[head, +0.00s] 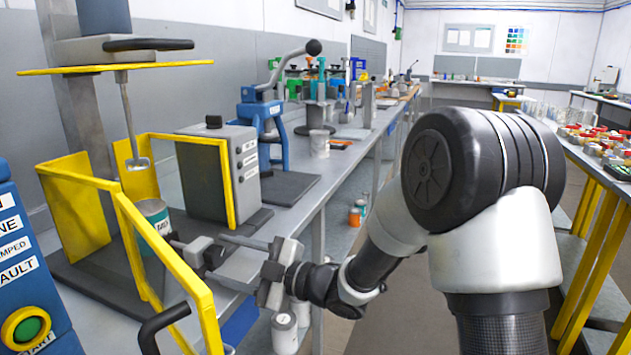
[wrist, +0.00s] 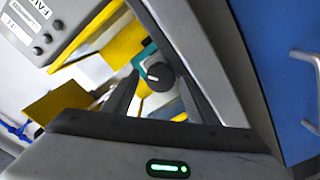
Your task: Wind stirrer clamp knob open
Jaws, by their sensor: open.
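The stirrer clamp knob is a dark round knob with a white mark; it shows in the wrist view (wrist: 158,75) between my fingers. In the head view the knob (head: 214,257) sits at the end of a grey clamp (head: 190,248) beside a labelled can (head: 152,217). My gripper (head: 222,261) is open, with one finger on each side of the knob. I cannot tell whether either finger touches it. The stirrer's shaft and paddle (head: 137,162) hang above the can from a yellow plate (head: 120,67).
A yellow guard frame (head: 165,245) stands in front of the can, close to my gripper. A grey control box (head: 205,175) stands behind. A blue panel with a green start button (head: 27,328) is at the lower left. The aisle to the right is clear.

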